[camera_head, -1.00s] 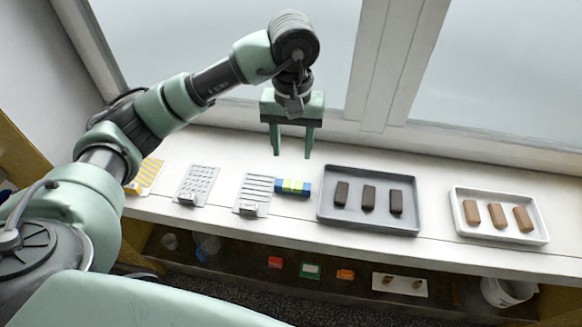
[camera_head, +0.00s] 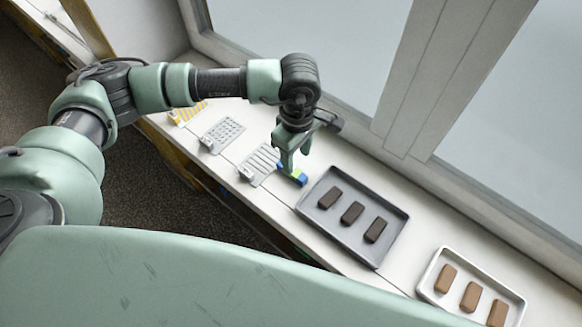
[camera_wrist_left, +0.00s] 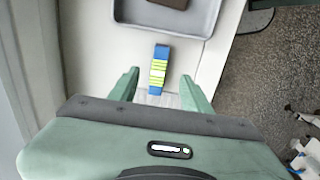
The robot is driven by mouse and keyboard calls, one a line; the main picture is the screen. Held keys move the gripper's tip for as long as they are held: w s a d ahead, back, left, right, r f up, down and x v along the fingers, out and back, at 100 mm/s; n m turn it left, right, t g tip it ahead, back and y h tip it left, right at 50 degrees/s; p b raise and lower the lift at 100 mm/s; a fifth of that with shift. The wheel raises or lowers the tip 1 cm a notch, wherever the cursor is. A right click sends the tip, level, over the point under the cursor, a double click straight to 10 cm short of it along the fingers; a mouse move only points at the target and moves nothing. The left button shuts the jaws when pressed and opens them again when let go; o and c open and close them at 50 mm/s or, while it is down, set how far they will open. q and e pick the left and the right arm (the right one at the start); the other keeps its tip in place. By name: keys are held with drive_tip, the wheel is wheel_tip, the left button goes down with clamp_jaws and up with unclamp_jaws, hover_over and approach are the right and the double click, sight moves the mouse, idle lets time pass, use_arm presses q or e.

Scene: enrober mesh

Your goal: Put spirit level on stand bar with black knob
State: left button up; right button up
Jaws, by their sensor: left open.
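The spirit level (camera_head: 297,177) is a small blue bar with a yellow-green middle, lying on the white ledge beside the dark grey tray. My left gripper (camera_head: 291,160) is over it, pointing down, and partly hides it in the head view. In the left wrist view, the spirit level (camera_wrist_left: 160,68) shows just ahead of and between the two parted fingers of my left gripper (camera_wrist_left: 161,88), with nothing held. I cannot make out a stand bar with a black knob. My right gripper is not in view.
The dark grey tray (camera_head: 304,206) holds three dark brown bars. A white tray (camera_head: 425,284) with three lighter bars is farther right. A striped plate (camera_head: 262,164), a dotted plate (camera_head: 222,134) and a yellow-striped plate (camera_head: 188,111) lie to the left. A window stands behind the ledge.

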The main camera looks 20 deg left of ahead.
sight(298, 177)
use_arm(q)
drive_tip(key=f+p, duration=0.1)
drive_tip(key=a+f+p, duration=0.1)
drive_tip(key=f, duration=0.1)
drive_tip(key=shift+a+f, duration=0.2)
drive_tip(key=shift+f, duration=0.1)
drive_tip(key=f, duration=0.1)
drive_tip(key=f+p, duration=0.1)
drive_tip(key=f, duration=0.1)
drive_tip(key=shift+w+d+f, duration=0.1)
drive_tip(key=shift+w+f, duration=0.15)
drive_tip(key=shift+f, duration=0.35)
clamp_jaws()
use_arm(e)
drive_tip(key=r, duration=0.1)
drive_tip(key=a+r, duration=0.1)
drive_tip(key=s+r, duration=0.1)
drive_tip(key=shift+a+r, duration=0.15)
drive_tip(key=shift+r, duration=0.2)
